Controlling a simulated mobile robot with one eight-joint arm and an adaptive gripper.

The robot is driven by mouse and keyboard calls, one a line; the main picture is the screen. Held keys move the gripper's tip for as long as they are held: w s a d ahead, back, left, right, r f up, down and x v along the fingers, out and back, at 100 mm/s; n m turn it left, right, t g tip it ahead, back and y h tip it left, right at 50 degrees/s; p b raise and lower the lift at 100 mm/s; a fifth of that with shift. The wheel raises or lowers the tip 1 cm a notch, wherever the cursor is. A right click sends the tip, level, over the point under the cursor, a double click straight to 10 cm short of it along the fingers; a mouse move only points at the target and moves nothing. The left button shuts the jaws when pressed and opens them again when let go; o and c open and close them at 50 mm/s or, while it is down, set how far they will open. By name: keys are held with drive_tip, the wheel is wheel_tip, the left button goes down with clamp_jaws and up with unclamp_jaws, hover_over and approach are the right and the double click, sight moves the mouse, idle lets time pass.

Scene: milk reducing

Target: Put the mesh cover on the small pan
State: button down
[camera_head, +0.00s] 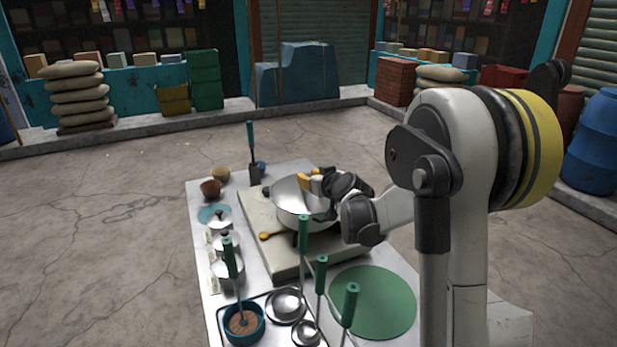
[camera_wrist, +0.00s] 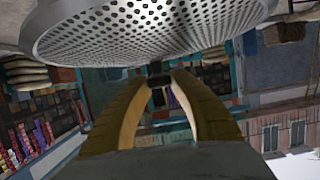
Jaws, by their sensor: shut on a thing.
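The mesh cover (camera_wrist: 150,25), a perforated grey metal disc with a smooth rim, fills the top of the wrist view. My gripper (camera_wrist: 157,80) has its yellow fingers closed on a small dark piece just below the cover, seemingly its handle. In the head view my gripper (camera_head: 312,180) is over a wide silver pan (camera_head: 291,207) on a pale raised block. The cover cannot be clearly told apart from that pan there. Which vessel is the small pan is not clear; smaller silver vessels (camera_head: 227,268) line the table's left side.
The pale block (camera_head: 285,262) sits mid-table. A round green mat (camera_head: 375,302) lies at front right. Green-handled tools (camera_head: 321,275) rise upright at the front, near a teal cup (camera_head: 243,325). Small brown bowls (camera_head: 210,189) are at back left. Open floor surrounds the table.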

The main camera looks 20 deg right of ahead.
drive_tip(key=c, duration=1.1)
unclamp_jaws()
drive_tip(key=shift+c, duration=0.2)
drive_tip(key=v, duration=1.2)
drive_tip(key=shift+s, duration=0.1)
drive_tip(key=p+v, duration=0.2)
drive_tip(key=v, duration=0.3)
drive_tip(key=shift+s+r, duration=0.2)
drive_tip(key=shift+s, duration=0.15)
